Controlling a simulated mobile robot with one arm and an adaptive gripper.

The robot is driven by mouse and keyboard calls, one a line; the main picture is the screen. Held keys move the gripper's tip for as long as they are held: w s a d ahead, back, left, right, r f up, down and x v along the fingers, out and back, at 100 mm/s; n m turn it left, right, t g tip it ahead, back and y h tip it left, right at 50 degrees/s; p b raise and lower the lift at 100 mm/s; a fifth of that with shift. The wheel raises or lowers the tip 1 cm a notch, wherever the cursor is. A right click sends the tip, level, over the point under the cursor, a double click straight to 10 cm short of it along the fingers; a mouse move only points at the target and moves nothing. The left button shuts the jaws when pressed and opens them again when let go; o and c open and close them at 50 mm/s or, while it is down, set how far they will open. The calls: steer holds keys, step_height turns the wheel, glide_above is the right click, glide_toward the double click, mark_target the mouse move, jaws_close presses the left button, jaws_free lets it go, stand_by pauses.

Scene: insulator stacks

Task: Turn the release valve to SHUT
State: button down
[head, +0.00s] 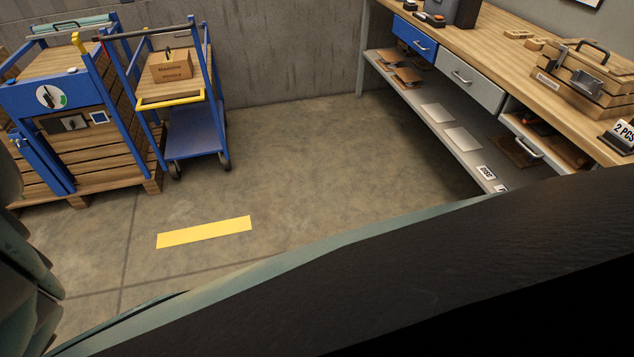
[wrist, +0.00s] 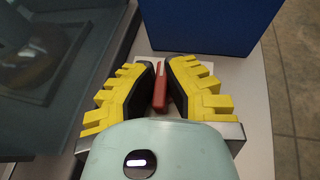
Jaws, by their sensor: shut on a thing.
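In the wrist view, my gripper (wrist: 164,66) has its yellow-toothed, black-padded fingers on both sides of a red lever (wrist: 176,88), which looks like the release valve's handle. The gripper is shut on it. The lever stands over a pale plate or surface, and its lower end is hidden by the gripper's body. No SHUT mark can be read here. In the head view, neither the valve nor my gripper shows; my own dark arm covers the lower right.
In the wrist view, a blue block (wrist: 208,24) stands just beyond the fingers, a dark grey body (wrist: 60,60) is close at left, and floor shows at right. The head view shows a blue cart (head: 196,132), a workbench (head: 530,45) and open floor (head: 290,150).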

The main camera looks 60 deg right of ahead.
steer(key=shift+d+f, duration=0.15)
stand_by(0.8)
steer(key=c, duration=1.2)
jaws_free()
steer(key=shift+o, duration=0.9)
